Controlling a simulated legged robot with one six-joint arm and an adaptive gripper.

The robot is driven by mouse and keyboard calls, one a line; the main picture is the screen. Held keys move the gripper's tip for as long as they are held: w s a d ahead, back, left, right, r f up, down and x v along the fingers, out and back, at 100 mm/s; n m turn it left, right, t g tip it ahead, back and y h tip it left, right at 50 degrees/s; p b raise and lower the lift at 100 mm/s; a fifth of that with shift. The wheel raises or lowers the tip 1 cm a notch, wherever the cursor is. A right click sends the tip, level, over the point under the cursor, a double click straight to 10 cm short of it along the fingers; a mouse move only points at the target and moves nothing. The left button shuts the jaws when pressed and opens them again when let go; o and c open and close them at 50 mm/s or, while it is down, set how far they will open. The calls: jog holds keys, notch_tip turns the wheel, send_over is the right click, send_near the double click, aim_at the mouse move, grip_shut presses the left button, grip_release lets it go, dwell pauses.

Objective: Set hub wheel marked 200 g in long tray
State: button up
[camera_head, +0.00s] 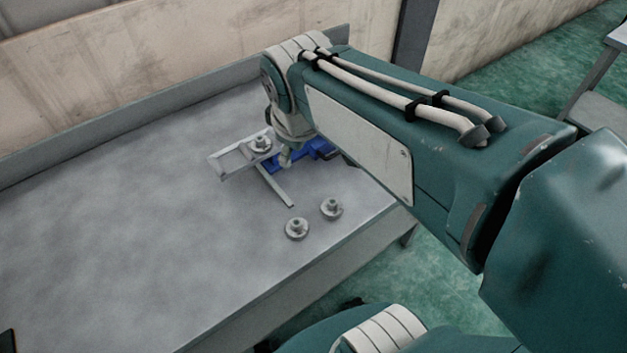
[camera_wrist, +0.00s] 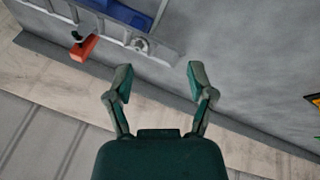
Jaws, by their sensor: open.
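Two grey flanged hub wheels stand on the bench in the head view, one nearer (camera_head: 297,229) and one to its right (camera_head: 331,208). My gripper (camera_wrist: 160,80) is open and empty, below and right of that wheel in this view. My arm hides most of the gripper in the head view.
A blue object (camera_head: 319,149) lies beside the tray. An orange-red piece (camera_wrist: 84,48) with a dark knob shows near the tray in the wrist view.

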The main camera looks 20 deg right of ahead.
jog(key=s+f+m+t+y, duration=0.1)
jog(key=s+f+m, duration=0.1)
jog(key=s+m, duration=0.5)
jog(key=shift+s, duration=0.95)
